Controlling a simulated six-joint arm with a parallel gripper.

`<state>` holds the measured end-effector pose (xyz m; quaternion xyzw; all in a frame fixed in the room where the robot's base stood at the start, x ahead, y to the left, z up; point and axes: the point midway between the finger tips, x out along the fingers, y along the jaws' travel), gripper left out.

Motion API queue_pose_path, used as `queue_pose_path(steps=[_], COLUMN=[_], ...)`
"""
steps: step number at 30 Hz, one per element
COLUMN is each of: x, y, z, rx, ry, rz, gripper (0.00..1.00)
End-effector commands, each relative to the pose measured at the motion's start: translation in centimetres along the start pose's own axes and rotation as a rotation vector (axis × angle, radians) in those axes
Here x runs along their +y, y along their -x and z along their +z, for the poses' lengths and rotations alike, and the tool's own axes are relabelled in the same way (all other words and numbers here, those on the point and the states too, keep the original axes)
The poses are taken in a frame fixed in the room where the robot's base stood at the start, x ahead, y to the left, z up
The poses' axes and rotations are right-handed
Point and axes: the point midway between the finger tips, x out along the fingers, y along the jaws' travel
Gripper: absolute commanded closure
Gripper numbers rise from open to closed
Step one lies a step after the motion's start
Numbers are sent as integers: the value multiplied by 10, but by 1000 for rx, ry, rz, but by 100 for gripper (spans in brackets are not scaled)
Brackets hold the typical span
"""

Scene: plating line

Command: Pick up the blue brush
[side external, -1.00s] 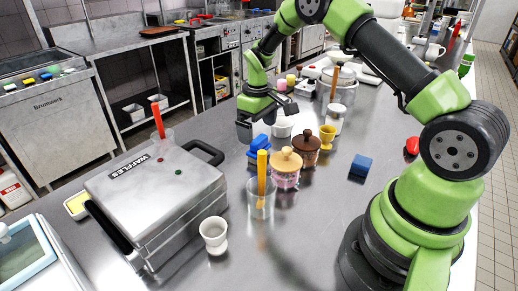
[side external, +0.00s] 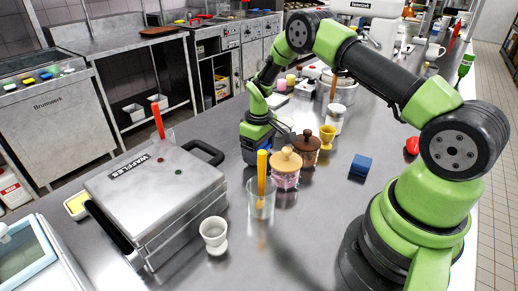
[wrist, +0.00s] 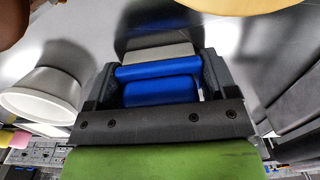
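The blue brush (wrist: 158,82), with a pale grey strip along one side, lies between the two fingers of my gripper (wrist: 160,75) in the wrist view. It spans nearly the whole gap between them. Whether the fingers press on it or only stand beside it, I cannot tell. In the side view my gripper (side external: 258,148) is down low at the counter, left of the lidded jars. Parts of the blue brush (side external: 257,133) show around the fingers there; the rest is hidden.
Close by stand a brown lidded jar (side external: 306,149), a pink jar with a wooden lid (side external: 286,168) and a glass (side external: 255,207) holding a yellow-orange stick. A waffle maker (side external: 155,190) is at the left.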

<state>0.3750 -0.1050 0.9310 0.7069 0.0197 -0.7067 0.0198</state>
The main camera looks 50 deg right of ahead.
Motion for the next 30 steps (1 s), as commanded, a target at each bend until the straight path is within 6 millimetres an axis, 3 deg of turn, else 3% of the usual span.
queue_pose_path(steps=[11,21,30], x=[0,0,0], y=[6,71,104], z=[0,-1,0], rx=[1,5,3], ry=[0,-1,0], rz=[1,1,1], gripper=[46,46,46])
